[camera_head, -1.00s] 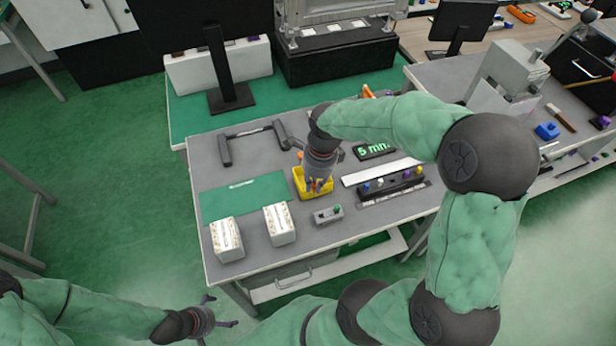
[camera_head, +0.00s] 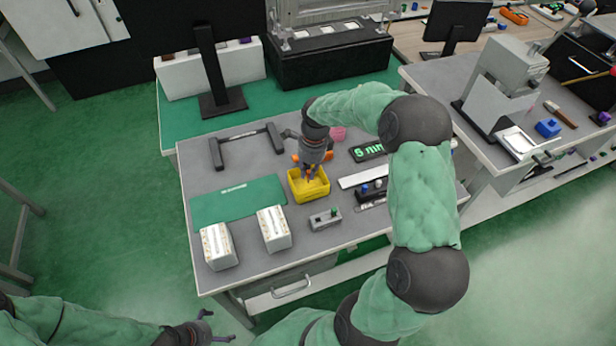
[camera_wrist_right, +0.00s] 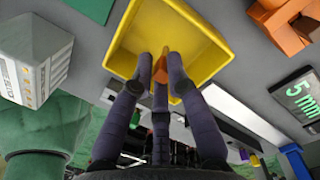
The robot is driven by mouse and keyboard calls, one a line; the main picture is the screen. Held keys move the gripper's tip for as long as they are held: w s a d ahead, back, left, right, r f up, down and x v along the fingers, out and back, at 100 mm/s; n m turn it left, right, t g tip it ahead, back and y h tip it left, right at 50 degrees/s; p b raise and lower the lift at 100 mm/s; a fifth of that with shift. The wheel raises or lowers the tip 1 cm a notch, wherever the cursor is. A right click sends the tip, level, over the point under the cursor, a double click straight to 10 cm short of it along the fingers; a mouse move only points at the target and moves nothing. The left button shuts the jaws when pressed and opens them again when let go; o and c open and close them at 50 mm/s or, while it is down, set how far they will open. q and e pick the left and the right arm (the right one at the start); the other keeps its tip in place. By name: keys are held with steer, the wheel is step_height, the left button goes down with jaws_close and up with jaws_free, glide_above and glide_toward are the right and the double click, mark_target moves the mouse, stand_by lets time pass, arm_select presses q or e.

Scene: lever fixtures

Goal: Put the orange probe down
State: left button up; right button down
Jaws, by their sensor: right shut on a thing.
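The orange probe (camera_wrist_right: 160,125) shows as a small orange piece between the fingers of my right gripper (camera_wrist_right: 160,75) in the right wrist view. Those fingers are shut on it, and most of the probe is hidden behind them. A yellow tray (camera_head: 297,195) stands on the grey workbench, and the right gripper (camera_head: 309,174) is over its opening in the head view. The tray's inside (camera_wrist_right: 205,30) also shows beyond the fingertips in the right wrist view. My left gripper (camera_head: 222,328) is at the bottom of the head view, off the bench, its fingers spread and empty.
Two white boxes (camera_head: 218,247) and a green mat (camera_head: 235,203) lie left of the tray. A small grey switch box (camera_head: 325,219) is in front right of it. A display reading 5 mm (camera_head: 367,151) and an orange object (camera_head: 327,155) are near the tray.

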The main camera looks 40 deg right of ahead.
step_height(320, 180, down, 2)
steer(key=shift+f+b, duration=0.2)
steer(key=shift+b, duration=0.2)
arm_select(q)
steer(key=shift+f, duration=0.65)
arm_select(e)
steer(key=shift+r, duration=0.1)
steer(key=c, duration=1.2)
jaws_free()
arm_select(q)
step_height(320, 180, up, 4)
steer(key=p, duration=0.4)
steer(key=shift+r+p, duration=0.25)
steer(key=shift+p, duration=0.1)
arm_select(e)
steer(key=r, duration=0.4)
steer(key=d+r, duration=0.1)
steer(key=r, duration=0.7)
steer(key=shift+s+d, duration=0.15)
steer(key=shift+s, duration=0.1)
